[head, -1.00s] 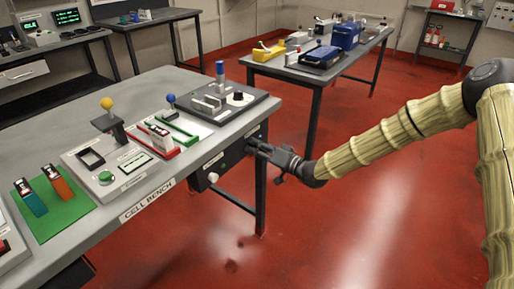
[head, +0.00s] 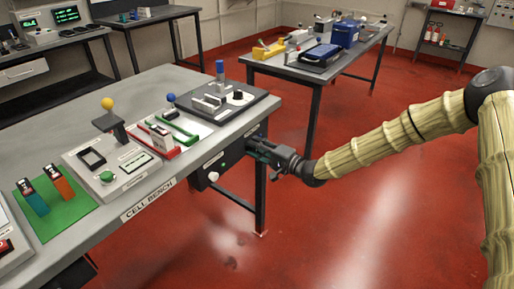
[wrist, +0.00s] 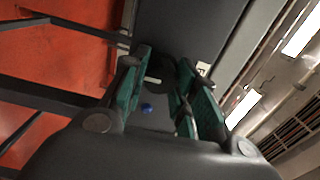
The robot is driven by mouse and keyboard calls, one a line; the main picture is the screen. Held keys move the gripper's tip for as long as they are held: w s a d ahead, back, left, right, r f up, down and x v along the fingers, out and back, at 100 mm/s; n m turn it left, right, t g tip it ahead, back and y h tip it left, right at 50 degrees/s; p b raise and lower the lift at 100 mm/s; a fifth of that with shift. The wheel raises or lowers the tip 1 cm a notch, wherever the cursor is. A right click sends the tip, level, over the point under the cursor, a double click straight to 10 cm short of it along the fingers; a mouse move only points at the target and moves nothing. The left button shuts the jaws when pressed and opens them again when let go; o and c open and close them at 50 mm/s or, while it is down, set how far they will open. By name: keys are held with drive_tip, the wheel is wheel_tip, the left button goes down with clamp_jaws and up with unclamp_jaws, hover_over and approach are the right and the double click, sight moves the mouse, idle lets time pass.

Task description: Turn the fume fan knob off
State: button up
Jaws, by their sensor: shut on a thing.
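My gripper (head: 260,152) is at the front of a dark control box (head: 228,166) under the edge of the cell bench. In the wrist view, my gripper's green-padded fingers (wrist: 162,88) are around a dark round knob (wrist: 158,72) on a dark face, shut on it. A pale bar shows beside the knob, maybe its pointer mark. In the head view, the gripper hides the knob. A white round button or knob (head: 213,177) is on the same box, left of the gripper. The knob's label cannot be read.
The cell bench (head: 150,196) holds a dark panel (head: 240,112) above the box, a blue-topped post, and trays. A bench leg (head: 261,195) stands just below my gripper. The red floor to the right is clear. Another table (head: 290,70) stands behind.

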drive_tip(key=shift+f, duration=0.1)
idle(0.4)
drive_tip(key=o, duration=1)
drive_tip(key=v, duration=1.2)
